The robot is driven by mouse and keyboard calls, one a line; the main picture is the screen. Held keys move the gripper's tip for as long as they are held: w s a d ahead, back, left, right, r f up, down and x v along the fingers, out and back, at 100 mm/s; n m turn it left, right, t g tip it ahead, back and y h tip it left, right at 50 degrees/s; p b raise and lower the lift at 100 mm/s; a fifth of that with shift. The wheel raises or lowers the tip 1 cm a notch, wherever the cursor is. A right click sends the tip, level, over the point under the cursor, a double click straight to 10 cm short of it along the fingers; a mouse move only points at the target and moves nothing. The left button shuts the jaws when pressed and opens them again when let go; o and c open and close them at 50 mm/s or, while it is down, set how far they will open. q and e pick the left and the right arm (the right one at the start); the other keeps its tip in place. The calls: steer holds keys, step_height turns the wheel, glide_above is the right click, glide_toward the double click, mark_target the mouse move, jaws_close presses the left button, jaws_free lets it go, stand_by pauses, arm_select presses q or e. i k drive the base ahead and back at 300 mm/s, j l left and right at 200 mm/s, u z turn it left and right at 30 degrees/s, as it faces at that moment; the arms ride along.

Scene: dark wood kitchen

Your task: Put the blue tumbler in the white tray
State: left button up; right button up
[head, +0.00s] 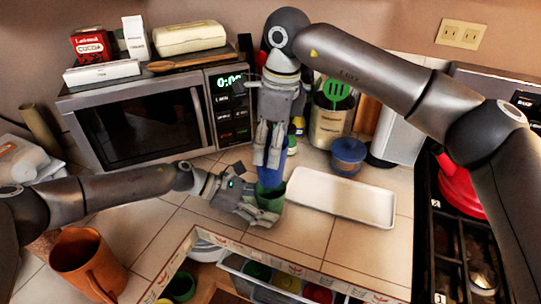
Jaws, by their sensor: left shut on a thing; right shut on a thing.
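The blue tumbler (270,179) is at the centre of the head view, partly hidden by my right gripper (268,158). That gripper points down and is shut on it. The tumbler's lower end is at the mouth of a green cup (273,199); I cannot tell how far inside it sits. My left gripper (262,212) comes in low from the left and is shut on the green cup, near the counter's front edge. The white tray (345,197) lies flat and empty on the counter, just right of the cup.
A microwave (140,120) stands behind at the left. A brown mug (87,262) stands front left. An open drawer (235,262) with coloured dishes is below the counter edge. The stove is right.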

mark_target(366, 205)
steer(key=k+l, duration=0.15)
steer(key=k, duration=0.35)
steer(key=k+l, duration=0.15)
steer(key=k, duration=0.35)
